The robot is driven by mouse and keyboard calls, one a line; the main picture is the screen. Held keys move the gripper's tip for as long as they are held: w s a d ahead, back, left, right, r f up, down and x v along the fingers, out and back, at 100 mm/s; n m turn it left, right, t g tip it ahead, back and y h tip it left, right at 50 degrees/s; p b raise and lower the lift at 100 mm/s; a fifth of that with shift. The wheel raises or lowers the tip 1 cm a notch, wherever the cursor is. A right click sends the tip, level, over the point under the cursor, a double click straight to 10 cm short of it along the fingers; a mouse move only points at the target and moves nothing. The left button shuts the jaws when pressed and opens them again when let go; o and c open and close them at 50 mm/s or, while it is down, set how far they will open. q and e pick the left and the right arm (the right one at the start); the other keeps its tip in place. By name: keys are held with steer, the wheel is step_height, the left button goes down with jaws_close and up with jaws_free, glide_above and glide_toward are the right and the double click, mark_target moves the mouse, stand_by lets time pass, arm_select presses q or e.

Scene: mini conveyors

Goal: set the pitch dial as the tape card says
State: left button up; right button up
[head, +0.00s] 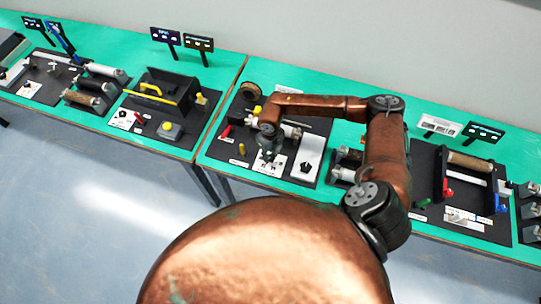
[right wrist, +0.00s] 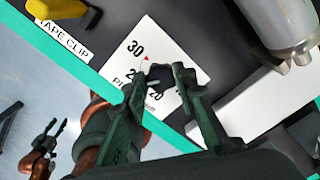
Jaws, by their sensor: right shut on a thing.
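My right gripper (head: 268,152) reaches down onto the white pitch dial plate (head: 275,168) at the front of a black station board. In the right wrist view, its fingers (right wrist: 158,78) are shut on the dark dial knob (right wrist: 160,73). The dial plate (right wrist: 130,63) shows a 30, a 20 and a partly hidden number. A small red mark lies near the 30; the fingers cover much of the rest. My left gripper (right wrist: 48,135) hangs low and empty, fingers apart.
A yellow clip (right wrist: 60,8) and a TAPE CLIP label (right wrist: 62,38) sit left of the dial. A white block (head: 306,158) with a black knob stands to its right, near a metal cylinder (right wrist: 275,25). Other stations (head: 455,190) stand on both sides.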

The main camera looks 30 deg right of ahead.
mark_target(271, 157)
stand_by(0.5)
steer(key=o, duration=1.2)
steer(key=shift+c, duration=0.2)
step_height(271, 157, up, 12)
